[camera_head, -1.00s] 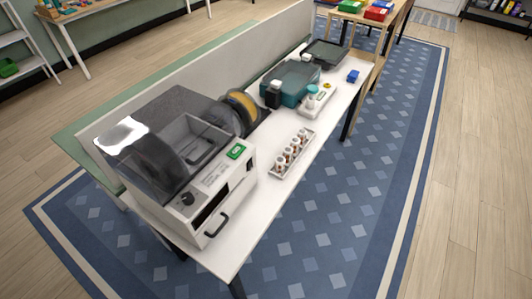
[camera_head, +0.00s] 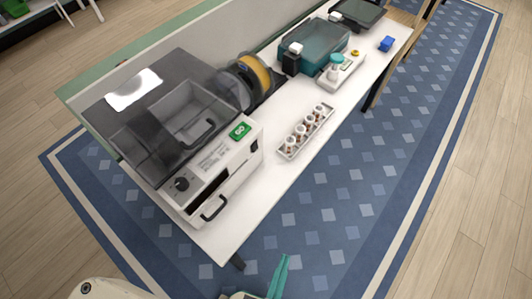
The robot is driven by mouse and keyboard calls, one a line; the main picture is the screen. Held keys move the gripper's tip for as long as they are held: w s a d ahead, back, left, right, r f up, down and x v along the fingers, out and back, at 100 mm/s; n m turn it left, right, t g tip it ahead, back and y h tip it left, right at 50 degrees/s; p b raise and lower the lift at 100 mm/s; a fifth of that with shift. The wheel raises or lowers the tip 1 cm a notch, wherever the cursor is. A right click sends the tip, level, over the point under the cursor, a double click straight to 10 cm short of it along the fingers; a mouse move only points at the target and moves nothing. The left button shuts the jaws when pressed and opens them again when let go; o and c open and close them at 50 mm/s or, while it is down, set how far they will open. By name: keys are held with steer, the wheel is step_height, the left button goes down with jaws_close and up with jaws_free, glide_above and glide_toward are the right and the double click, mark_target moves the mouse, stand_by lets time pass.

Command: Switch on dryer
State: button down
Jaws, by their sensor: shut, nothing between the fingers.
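A white machine with a dark see-through lid, probably the dryer, stands at the near left end of the white table. Its front (camera_head: 214,178) has a dark round knob (camera_head: 181,184), a green GO button (camera_head: 240,131), a dark slot and a black handle (camera_head: 213,209). A grey bin (camera_head: 193,112) shows through the lid. I cannot tell whether the machine is on. My gripper (camera_head: 283,262), with teal fingers, is at the bottom edge, in front of the table's near end. It is shut and empty, apart from the machine.
A low panel runs behind. The blue rug (camera_head: 335,190) in front is clear.

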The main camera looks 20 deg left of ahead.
mark_target(256, 150)
steer(key=w+d+f+n+g+y, duration=0.15)
steer(key=w+d+n+y, duration=0.6)
steer(key=n, duration=0.95)
steer(key=w+a+r+n+g+y, duration=0.3)
steer(key=w+a+n+g+y, duration=0.1)
steer(key=w+n, duration=0.3)
steer(key=w+a+r+n+g+y, duration=0.4)
steer(key=w+n, duration=0.4)
steer(key=shift+a, duration=0.35)
steer(key=shift+a, duration=0.1)
steer(key=x, duration=1.4)
